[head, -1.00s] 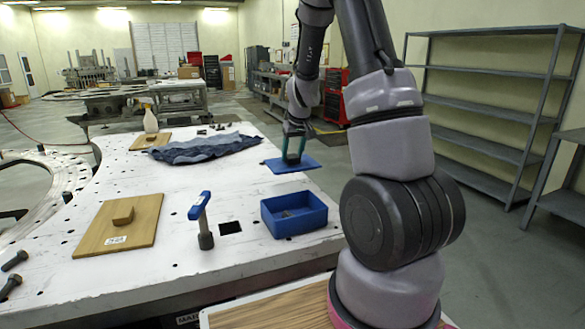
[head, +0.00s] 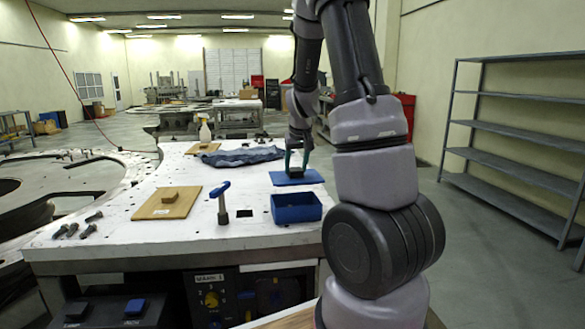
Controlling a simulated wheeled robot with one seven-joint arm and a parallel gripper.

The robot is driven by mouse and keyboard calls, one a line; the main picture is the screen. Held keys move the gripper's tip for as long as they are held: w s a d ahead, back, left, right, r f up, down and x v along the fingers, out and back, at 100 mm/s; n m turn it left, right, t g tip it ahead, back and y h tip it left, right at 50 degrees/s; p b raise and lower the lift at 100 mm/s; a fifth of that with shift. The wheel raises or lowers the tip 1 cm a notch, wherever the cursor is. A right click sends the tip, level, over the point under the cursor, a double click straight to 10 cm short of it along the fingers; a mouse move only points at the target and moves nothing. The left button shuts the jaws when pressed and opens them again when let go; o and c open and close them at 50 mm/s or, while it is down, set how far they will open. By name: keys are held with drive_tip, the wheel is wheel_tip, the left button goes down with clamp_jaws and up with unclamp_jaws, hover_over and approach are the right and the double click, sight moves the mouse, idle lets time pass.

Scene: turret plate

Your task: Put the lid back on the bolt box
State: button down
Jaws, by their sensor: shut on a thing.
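The bolt box (head: 297,214) is an open blue bin on the white plate, near its right front edge. The flat blue lid (head: 312,178) is behind the box, under my gripper (head: 297,168). My gripper points down and is shut on the lid's dark raised handle. Whether the lid touches the plate or hangs just above it, I cannot tell. The inside of the box is mostly hidden from this angle.
A blue-handled tool (head: 221,200) stands upright left of the box. A wooden board (head: 166,203) with a block lies further left, with several bolts (head: 80,226) nearby. A blue cloth (head: 241,156) and a spray bottle (head: 204,130) are behind.

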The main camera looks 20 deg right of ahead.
sight(296, 177)
drive_tip(key=shift+f, duration=3.1)
drive_tip(key=shift+f, duration=0.7)
drive_tip(key=shift+c, duration=0.6)
unclamp_jaws()
drive_tip(key=shift+r, duration=0.1)
drive_tip(key=v, duration=1.1)
drive_tip(key=shift+a, duration=0.15)
drive_tip(key=s+a+r+t+y, duration=0.1)
drive_tip(key=s+a+r, duration=0.3)
drive_tip(key=s, duration=0.3)
drive_tip(key=s+a+r+m+t+y, duration=0.1)
drive_tip(key=s+a+r, duration=0.4)
drive_tip(key=s+r, duration=0.2)
drive_tip(key=s+a+r+y, duration=0.1)
drive_tip(key=s+a+r, duration=0.4)
drive_tip(key=s, duration=0.3)
drive_tip(key=shift+s+r+m+t, duration=0.2)
drive_tip(key=shift+r+m+t, duration=0.1)
drive_tip(key=shift+r+t, duration=0.1)
